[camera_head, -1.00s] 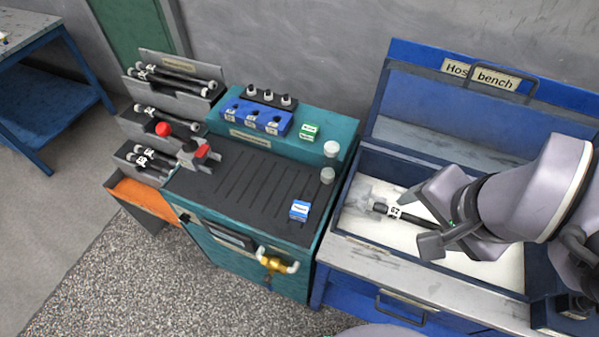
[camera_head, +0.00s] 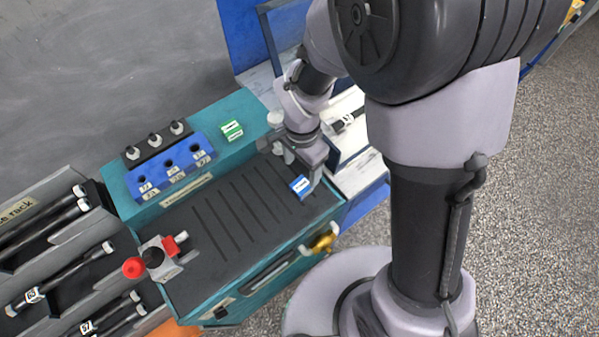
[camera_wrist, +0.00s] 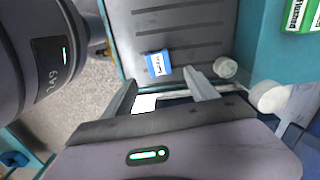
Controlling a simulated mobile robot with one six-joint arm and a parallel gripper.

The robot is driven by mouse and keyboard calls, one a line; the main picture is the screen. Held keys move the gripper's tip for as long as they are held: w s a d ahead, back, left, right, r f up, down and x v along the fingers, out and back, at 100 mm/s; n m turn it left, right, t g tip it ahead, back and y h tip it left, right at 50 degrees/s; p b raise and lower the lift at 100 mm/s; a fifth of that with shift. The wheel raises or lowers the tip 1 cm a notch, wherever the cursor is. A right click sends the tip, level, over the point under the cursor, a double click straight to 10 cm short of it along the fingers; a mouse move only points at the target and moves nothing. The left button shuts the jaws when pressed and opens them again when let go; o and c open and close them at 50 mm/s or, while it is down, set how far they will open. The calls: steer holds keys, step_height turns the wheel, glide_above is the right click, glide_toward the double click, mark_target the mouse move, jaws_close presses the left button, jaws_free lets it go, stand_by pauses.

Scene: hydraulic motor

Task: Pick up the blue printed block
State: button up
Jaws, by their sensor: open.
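The blue printed block (camera_head: 301,186) has a white label and lies on the dark grooved top of the teal bench, near its right front corner. My gripper (camera_head: 307,172) is over that corner, right beside the block in the head view. In the wrist view, the block (camera_wrist: 156,63) lies on the dark top beyond the fingertips. My gripper (camera_wrist: 162,85) shows there with its two fingers apart and nothing between them. The block looks close to the line between the fingers; the height above it is hard to tell.
White knobs (camera_wrist: 225,67) stand close to the right finger in the wrist view. A green printed block (camera_head: 232,130) sits on the teal ledge behind. A blue socket holder (camera_head: 172,165) and a red-knobbed clamp (camera_head: 160,255) stand further left. A brass valve (camera_head: 322,241) sticks out in front.

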mark_target(301, 185)
step_height(301, 185, down, 4)
steer(key=shift+s+r+b, duration=0.1)
steer(key=shift+b, duration=0.4)
step_height(301, 185, down, 6)
steer(key=b, duration=0.3)
steer(key=shift+s+r, duration=0.1)
steer(key=shift+r, duration=0.15)
steer(key=c, duration=1.4)
